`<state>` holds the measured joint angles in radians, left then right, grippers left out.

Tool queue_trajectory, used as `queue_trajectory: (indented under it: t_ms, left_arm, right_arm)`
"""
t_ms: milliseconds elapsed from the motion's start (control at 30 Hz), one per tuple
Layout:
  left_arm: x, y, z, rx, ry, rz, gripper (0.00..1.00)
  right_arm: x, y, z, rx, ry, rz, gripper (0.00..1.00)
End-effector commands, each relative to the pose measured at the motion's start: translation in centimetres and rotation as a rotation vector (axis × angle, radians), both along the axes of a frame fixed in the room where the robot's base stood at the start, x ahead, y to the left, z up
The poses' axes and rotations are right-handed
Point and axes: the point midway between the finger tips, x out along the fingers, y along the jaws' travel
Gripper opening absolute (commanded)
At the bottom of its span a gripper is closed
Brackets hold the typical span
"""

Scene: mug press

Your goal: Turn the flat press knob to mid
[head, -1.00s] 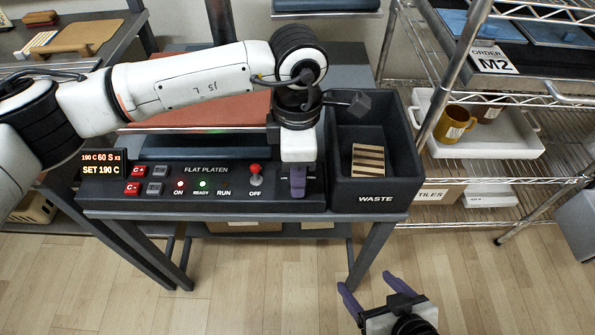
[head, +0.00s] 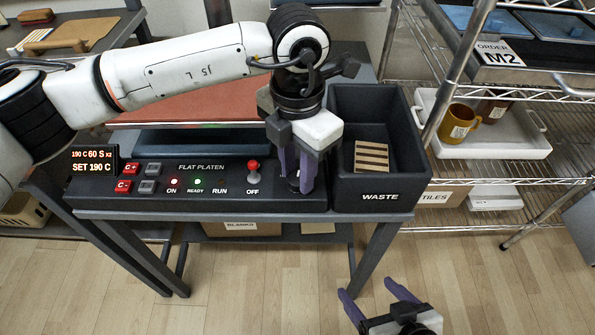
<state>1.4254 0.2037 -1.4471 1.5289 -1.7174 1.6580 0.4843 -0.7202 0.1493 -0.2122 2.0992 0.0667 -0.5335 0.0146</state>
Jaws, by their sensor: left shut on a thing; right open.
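The flat press control panel (head: 212,203) is a dark box marked FLAT PLATEN, with lit ON and READY lamps and a red-tipped lever (head: 253,172) above OFF. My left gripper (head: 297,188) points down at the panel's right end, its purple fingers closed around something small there. The press knob is mostly hidden between these fingers, so its setting cannot be read. The display (head: 94,161) reads 190 C 60 S and SET 190 C. My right gripper (head: 374,296) is low in the view, over the floor, open and empty.
A black WASTE bin (head: 378,197) with a striped block (head: 371,156) stands directly right of the panel. A wire rack (head: 480,178) farther right holds a white tray (head: 520,139) with mugs. Open floor lies in front.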

Motion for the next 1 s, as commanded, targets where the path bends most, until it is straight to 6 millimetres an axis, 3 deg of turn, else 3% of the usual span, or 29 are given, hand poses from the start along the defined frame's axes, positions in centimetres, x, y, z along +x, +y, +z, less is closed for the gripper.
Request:
queue_trajectory:
  t_ms: [300,833,867,967,1000]
  left_arm:
    - [-0.01,-0.05,0.03,-0.001,0.000,0.125,0.05]
    - [0.00,-0.04,0.10,-0.001,-0.001,0.150,0.05]
    - [0.00,-0.04,0.10,-0.001,-0.001,0.150,0.29]
    - [0.01,-0.04,0.09,-0.001,-0.001,0.149,0.46]
    - [0.01,-0.04,0.08,-0.001,-0.001,0.149,0.46]
  right_arm:
    - [-0.27,0.17,-0.46,0.010,0.003,-0.006,0.76]
    - [-0.38,0.35,-0.44,0.017,0.005,-0.010,0.76]
    - [-0.36,0.34,-0.44,0.017,0.005,-0.010,0.76]
    - [-0.28,0.35,-0.39,0.016,0.004,-0.010,0.76]
    - [-0.21,0.34,-0.36,0.017,0.002,-0.010,0.76]
